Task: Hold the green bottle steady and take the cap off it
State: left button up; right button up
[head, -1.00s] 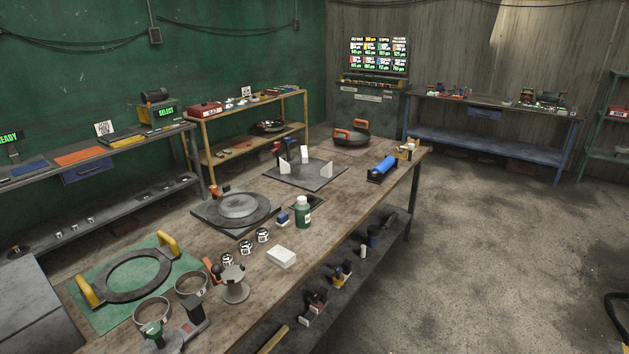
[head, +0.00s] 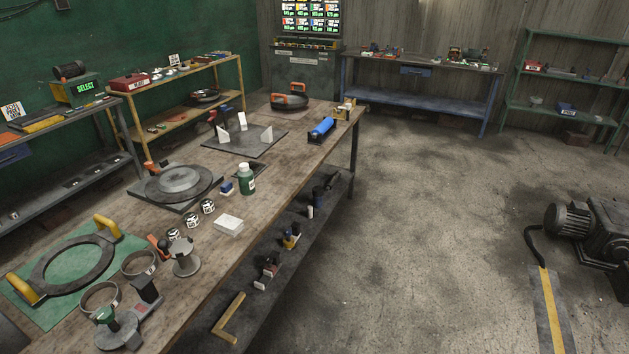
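The green bottle (head: 247,183) stands upright on the wooden workbench (head: 215,262), near its right edge. Its white cap (head: 244,167) sits on top of it. A small blue and white block (head: 226,187) stands just left of the bottle, and a dark flat pad lies behind it. Neither my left gripper nor my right gripper is in the head view.
A round plate on a dark base (head: 178,184) lies left of the bottle. A motor (head: 590,235) stands on the floor at right. The floor beside the bench is open.

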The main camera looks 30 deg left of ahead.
aim_at(246, 180)
jog(key=z, duration=0.1)
jog(key=i, duration=1.35)
jog(key=u, duration=0.75)
